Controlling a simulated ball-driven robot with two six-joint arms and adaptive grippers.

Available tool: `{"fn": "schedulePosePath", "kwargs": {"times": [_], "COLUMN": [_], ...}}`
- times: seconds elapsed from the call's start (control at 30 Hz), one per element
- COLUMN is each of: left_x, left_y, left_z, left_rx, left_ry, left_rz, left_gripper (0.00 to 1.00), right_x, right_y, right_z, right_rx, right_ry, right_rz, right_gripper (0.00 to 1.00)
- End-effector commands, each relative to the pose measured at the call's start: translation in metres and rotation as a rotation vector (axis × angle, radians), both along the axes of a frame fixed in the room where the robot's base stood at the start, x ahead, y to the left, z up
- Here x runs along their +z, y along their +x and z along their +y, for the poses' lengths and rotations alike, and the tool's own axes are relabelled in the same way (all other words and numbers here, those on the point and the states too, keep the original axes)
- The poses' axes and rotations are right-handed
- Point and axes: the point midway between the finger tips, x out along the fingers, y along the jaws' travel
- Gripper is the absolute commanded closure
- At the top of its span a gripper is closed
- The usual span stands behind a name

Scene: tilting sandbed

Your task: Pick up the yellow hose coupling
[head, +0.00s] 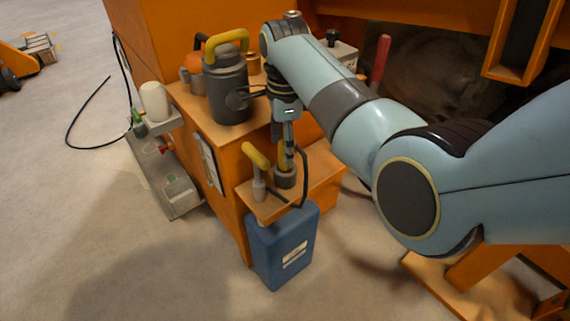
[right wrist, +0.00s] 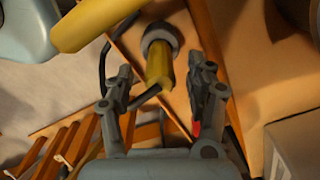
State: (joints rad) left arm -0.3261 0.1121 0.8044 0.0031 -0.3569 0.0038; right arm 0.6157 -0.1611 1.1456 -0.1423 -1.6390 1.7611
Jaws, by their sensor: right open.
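The yellow hose coupling (head: 283,157) stands upright in a grey ring on the small orange shelf. In the right wrist view, the coupling (right wrist: 158,66) shows between the two fingers, with the grey ring (right wrist: 160,38) at its far end. My right gripper (head: 287,138) is over it, pointing down. In the right wrist view the right gripper (right wrist: 161,72) is open, with a visible gap on both sides of the coupling. The gripper hides part of the coupling in the head view. My left gripper is not in view.
A yellow-handled grey lever (head: 257,165) stands close left of the coupling. A black hose (head: 305,180) loops beside it. A dark canister with yellow handle (head: 227,85) stands behind on the orange ledge. A blue jug (head: 283,248) is below the shelf.

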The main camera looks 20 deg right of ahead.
Motion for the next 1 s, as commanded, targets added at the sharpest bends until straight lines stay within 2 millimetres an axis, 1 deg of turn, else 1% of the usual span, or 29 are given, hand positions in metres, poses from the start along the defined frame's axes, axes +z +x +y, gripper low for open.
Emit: {"fn": "schedulePosePath", "kwargs": {"times": [0.03, 0.13, 0.23, 0.43, 0.47, 0.87, 0.9, 1.0], "left_x": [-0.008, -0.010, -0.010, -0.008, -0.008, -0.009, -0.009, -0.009], "left_y": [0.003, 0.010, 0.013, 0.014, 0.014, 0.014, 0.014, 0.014], "left_z": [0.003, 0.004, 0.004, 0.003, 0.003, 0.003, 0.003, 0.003], "left_rx": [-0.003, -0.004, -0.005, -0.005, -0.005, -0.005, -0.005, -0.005], "left_ry": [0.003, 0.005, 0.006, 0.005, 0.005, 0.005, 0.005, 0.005], "left_rz": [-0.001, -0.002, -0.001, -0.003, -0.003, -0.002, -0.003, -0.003], "left_gripper": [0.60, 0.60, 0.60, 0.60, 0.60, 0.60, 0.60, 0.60], "right_x": [-0.017, -0.029, -0.034, -0.032, -0.032, -0.032, -0.032, -0.032], "right_y": [-0.001, -0.001, -0.001, 0.000, 0.000, 0.000, 0.000, 0.000], "right_z": [0.000, 0.000, 0.000, 0.000, 0.000, 0.000, 0.000, 0.000], "right_rx": [0.000, 0.000, 0.000, 0.000, 0.000, 0.001, 0.001, 0.001], "right_ry": [0.000, 0.000, 0.000, 0.000, 0.000, 0.000, 0.000, 0.000], "right_rz": [0.007, 0.005, 0.003, 0.000, 0.000, 0.001, 0.001, 0.001], "right_gripper": [0.45, 0.45, 0.45, 0.45, 0.46, 0.98, 1.00, 1.00]}}
